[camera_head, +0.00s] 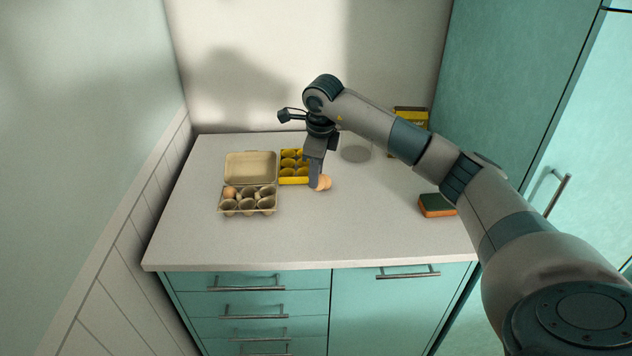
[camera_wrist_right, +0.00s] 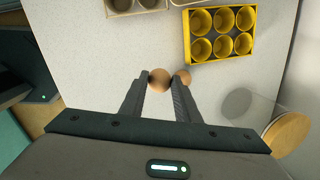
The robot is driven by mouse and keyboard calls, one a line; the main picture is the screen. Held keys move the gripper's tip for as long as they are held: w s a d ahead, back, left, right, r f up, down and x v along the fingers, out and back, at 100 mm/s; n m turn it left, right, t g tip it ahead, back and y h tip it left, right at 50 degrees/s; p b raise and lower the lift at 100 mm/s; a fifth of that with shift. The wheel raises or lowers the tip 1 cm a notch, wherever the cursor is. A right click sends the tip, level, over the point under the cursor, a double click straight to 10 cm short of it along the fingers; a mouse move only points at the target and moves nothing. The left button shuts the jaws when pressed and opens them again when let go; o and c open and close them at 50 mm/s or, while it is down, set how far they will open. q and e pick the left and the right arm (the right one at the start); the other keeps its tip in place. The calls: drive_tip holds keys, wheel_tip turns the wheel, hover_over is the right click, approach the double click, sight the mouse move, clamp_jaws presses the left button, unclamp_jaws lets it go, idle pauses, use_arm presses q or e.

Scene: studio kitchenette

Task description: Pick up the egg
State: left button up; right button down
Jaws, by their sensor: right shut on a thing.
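My right gripper (camera_head: 318,180) points down at the countertop, right of the yellow egg holder. In the wrist view its fingers (camera_wrist_right: 160,80) are shut on a brown egg (camera_wrist_right: 159,81), which also shows in the head view (camera_head: 325,183). A second brown egg (camera_wrist_right: 184,76) sits just beside the right-hand finger, partly hidden by it. Whether the held egg is clear of the counter I cannot tell. Another brown egg (camera_head: 230,192) sits in the back left cup of the open beige carton (camera_head: 250,211). My left gripper is not in view.
The yellow holder (camera_head: 296,181), with several empty cups, stands between carton and gripper; it also shows in the wrist view (camera_wrist_right: 221,59). A clear jar with a wooden lid (camera_wrist_right: 288,132) stands nearby. A green-orange sponge (camera_head: 437,206) and yellow box (camera_head: 410,117) are right. The front counter is clear.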

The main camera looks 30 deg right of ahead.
drive_tip(key=p+x, duration=0.2)
drive_tip(key=shift+s+f, duration=0.25)
drive_tip(key=shift+f, duration=0.7)
drive_tip(key=shift+f, duration=0.15)
drive_tip(key=c, duration=1.3)
unclamp_jaws()
drive_tip(key=shift+c, duration=0.2)
drive_tip(key=shift+r, duration=0.25)
